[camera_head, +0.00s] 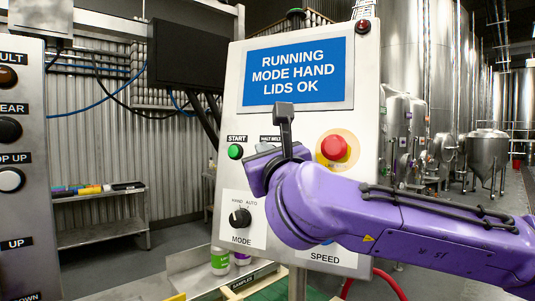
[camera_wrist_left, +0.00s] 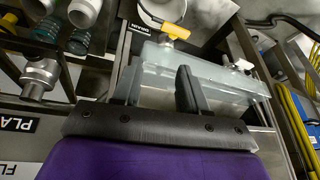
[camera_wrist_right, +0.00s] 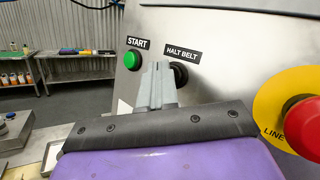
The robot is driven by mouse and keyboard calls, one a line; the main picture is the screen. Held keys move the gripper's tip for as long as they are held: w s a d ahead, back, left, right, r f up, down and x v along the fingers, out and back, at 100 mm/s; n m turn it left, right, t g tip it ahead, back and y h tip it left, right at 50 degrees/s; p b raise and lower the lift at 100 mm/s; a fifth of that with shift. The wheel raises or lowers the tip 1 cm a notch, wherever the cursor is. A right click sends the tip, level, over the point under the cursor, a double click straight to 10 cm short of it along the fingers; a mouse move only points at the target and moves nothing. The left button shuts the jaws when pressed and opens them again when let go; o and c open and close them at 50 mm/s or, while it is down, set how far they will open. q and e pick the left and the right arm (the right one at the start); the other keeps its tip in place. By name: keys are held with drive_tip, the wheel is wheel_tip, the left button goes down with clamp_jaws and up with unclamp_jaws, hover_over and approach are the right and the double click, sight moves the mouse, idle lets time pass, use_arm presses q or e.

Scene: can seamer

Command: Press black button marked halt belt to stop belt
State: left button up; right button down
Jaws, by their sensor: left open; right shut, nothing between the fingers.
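The black button (camera_wrist_right: 180,75) under the HALT BELT label sits on the grey panel in the right wrist view, partly covered by my fingers. My right gripper (camera_wrist_right: 156,72) is shut and empty. Its fingertips appear just left of the button and overlap its edge; I cannot tell whether they touch it. In the head view the right gripper (camera_head: 264,150) is in front of the panel and hides the button; the HALT BELT label (camera_head: 269,138) shows partly. The panel screen (camera_head: 297,72) reads RUNNING, MODE HAND, LIDS OK. My left gripper (camera_wrist_left: 158,88) is open, seen only in its wrist view.
The green START button (camera_head: 235,151) is left of the HALT BELT label. A red button (camera_head: 334,148) on a yellow ring is to the right. The MODE knob (camera_head: 240,218) is below. Another button panel (camera_head: 28,220) stands at far left. A clear box (camera_wrist_left: 230,85) lies beyond my left fingers.

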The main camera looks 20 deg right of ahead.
drive_tip(key=shift+w+d, duration=0.15)
idle(0.3)
drive_tip(key=shift+s+a+r+b, duration=0.1)
drive_tip(key=shift+s+a+b, duration=0.2)
drive_tip(key=shift+s+a, duration=0.3)
drive_tip(key=s+a, duration=0.3)
drive_tip(key=shift+s+a+r+b, duration=0.15)
drive_tip(key=shift+a+r+b, duration=0.15)
drive_tip(key=shift+r, duration=0.1)
idle(0.8)
